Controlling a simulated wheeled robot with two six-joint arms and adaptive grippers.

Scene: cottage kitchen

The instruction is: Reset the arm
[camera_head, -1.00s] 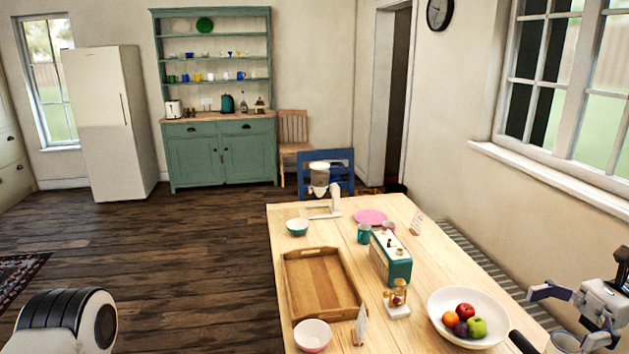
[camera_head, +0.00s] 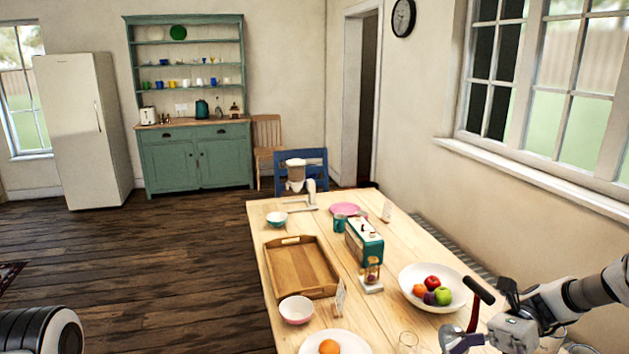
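My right gripper (camera_head: 468,342) is at the bottom right, over the near right part of the table (camera_head: 390,312), its arm coming in from the right edge. A dark object with a reddish stem and a black bar on top (camera_head: 481,291) stands up beside its fingers; I cannot tell whether the fingers hold it or are merely beside it. The gripper's lower part is cut off by the frame. My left gripper is out of view; only a rounded link of my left arm shows at the bottom left.
Near my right gripper are a white fruit bowl (camera_head: 409,278), a clear glass (camera_head: 408,342) and a white plate (camera_head: 318,343) with an orange.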

